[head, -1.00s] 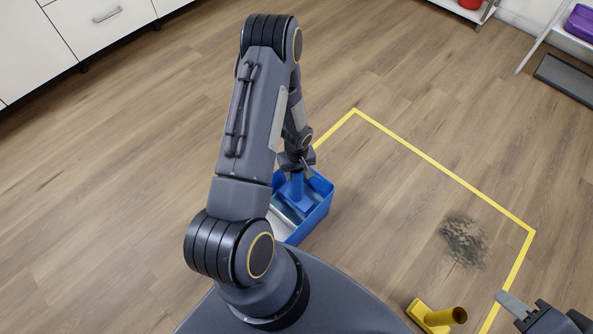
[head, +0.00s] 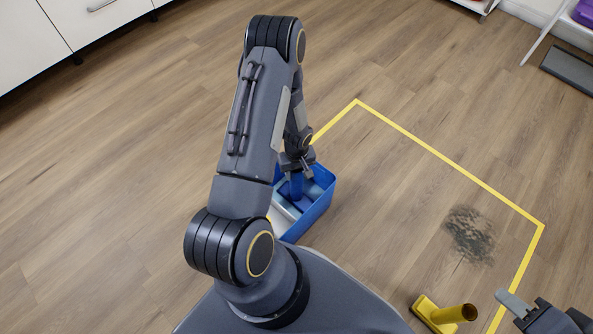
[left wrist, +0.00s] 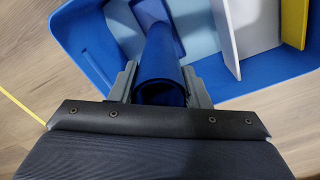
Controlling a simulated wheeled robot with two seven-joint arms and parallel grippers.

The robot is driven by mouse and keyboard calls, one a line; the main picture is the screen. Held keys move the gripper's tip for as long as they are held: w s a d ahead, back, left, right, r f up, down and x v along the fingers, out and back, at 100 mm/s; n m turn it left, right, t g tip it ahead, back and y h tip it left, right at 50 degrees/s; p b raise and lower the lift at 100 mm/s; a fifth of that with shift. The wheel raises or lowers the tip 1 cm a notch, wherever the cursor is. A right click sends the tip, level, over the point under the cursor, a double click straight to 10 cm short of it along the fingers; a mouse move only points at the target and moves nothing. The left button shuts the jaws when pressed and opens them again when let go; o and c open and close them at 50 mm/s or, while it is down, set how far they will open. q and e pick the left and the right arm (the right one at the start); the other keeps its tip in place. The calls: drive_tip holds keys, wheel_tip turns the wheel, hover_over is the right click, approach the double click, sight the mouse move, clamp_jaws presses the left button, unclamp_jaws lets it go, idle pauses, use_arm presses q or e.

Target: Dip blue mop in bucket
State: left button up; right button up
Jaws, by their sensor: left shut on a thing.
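The blue bucket (head: 318,209) stands on the floor in front of my base, partly hidden by my left arm; its wall also shows in the left wrist view (left wrist: 90,40). My left gripper (head: 297,170) is over the bucket and shut on the handle of the blue mop (head: 296,187). In the left wrist view the gripper's fingers (left wrist: 160,85) flank the blue tubular handle (left wrist: 162,70), whose lower end reaches down inside the bucket. The mop's head is mostly hidden. My right gripper (head: 515,305) is at the lower right, empty, only partly in view.
A yellow mop (head: 445,314) lies or stands near my right gripper. A dark stain (head: 468,235) marks the floor inside a yellow taped outline (head: 450,164). White cabinets (head: 90,25) stand at the upper left. The floor between is clear.

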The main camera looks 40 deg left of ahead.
use_arm(q)
drive_tip(key=shift+r, duration=0.1)
idle(0.3)
wheel_tip(320, 180, up, 20)
drive_tip(key=p, duration=1.3)
drive_tip(key=shift+p, duration=0.4)
idle(0.4)
